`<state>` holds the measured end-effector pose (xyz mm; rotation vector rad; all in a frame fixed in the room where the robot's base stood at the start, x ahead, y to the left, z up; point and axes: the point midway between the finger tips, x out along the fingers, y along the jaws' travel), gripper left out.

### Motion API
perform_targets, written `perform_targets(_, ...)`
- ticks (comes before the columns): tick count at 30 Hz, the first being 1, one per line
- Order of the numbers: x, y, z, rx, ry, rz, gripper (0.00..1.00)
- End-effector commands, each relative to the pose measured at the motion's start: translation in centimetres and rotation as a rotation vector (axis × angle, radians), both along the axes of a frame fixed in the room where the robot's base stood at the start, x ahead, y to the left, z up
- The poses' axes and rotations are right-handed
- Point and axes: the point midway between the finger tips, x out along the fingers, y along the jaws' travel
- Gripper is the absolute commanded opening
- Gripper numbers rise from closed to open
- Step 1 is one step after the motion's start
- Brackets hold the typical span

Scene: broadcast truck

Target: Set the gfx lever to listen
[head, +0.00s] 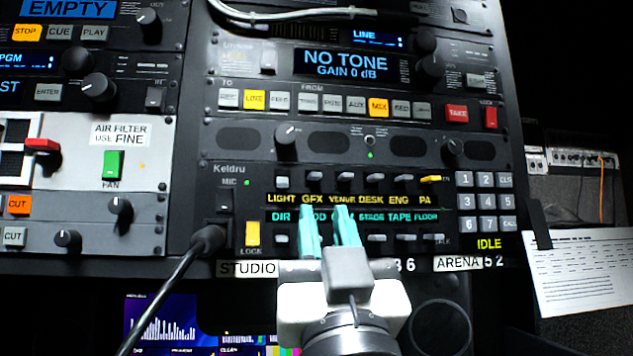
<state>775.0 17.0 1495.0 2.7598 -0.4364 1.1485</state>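The Keldru intercom panel (258,185) is in the middle of the head view. The small grey gfx lever (309,176) is in its upper row, just above the yellow GFX label (312,199). I cannot tell which setting it is in. My gripper (325,210) is in front of the panel, with its two teal fingers apart and nothing visible between them. The fingertips appear just below the GFX and VENUE labels. The fingers partly cover the lower row of labels and hide some of the lower controls.
Neighbouring levers for LIGHT (282,183) and VENUE (343,176) stand close on either side. The PA lever (430,179) is yellow. A keypad (484,202) is at right. A black cable (172,280) runs from the panel's left side. Knobs (286,135) project above.

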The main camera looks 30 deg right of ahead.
Motion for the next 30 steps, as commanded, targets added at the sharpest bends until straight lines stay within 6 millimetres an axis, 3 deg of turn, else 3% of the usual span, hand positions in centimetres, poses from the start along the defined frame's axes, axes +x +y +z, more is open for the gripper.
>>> perform_targets(3, 1.6, -0.6, 2.1, -0.001, 0.000, -0.004, 0.27)
perform_targets(12, 4.8, -1.6, 5.2, 0.001, 0.002, -0.001, 0.27)
perform_targets(26, 5.7, -1.9, 5.8, 0.001, 0.004, 0.000, 0.27)
perform_targets(30, 5.7, -1.9, 5.8, 0.001, 0.004, 0.000, 0.15)
